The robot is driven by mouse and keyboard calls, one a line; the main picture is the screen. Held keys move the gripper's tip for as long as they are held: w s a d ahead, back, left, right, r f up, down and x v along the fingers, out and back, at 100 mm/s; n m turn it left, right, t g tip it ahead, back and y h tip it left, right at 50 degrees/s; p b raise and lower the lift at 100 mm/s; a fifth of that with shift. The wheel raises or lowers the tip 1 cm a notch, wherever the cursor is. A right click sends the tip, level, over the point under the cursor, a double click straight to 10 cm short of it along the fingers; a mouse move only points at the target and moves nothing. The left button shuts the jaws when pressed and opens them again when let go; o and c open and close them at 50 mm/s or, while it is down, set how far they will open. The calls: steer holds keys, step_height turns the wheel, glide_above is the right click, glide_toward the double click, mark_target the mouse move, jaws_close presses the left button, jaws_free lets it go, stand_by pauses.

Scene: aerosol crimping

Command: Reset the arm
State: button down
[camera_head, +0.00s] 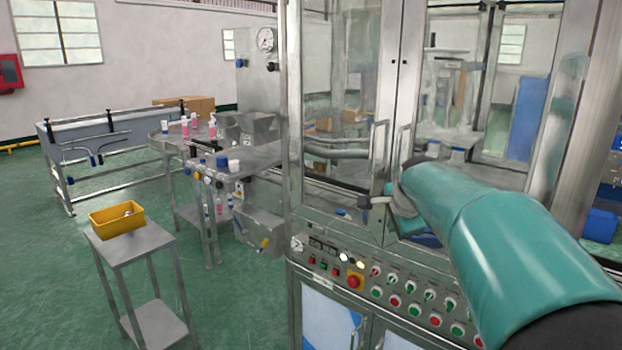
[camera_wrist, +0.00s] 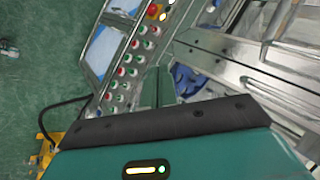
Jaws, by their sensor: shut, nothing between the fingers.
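My teal arm (camera_head: 500,240) reaches in from the lower right of the head view toward the glass-doored machine (camera_head: 345,130). Its far end is in front of the machine, just above the button panel, and hides part of the doors. My gripper (camera_wrist: 158,88) shows in the wrist view as two green fingers close together, shut and empty. The button panel (camera_wrist: 122,75) lies to the left of the fingers in that view. In the head view the fingers are hard to make out against the machine.
The control panel (camera_head: 390,290) has several buttons and a red emergency stop (camera_head: 354,282). A metal stand (camera_head: 140,243) holds a yellow bin (camera_head: 117,218) at left. Green floor (camera_head: 50,290) is clear at lower left.

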steer(key=s+a+f+n, duration=0.1)
steer(key=s+f+n, duration=0.2)
steer(key=s, duration=0.8)
steer(key=s+a+f+n+g, duration=0.1)
steer(key=s+a+f+n, duration=0.1)
steer(key=s+n, duration=0.5)
steer(key=s+a+f+n+g, duration=0.1)
steer(key=s+f+n, duration=0.2)
steer(key=s, duration=1.4)
steer(key=n, duration=0.2)
steer(key=shift+s+a+f+n, duration=0.15)
steer(key=shift+s+f+n, duration=0.05)
steer(key=shift+f+n, duration=0.1)
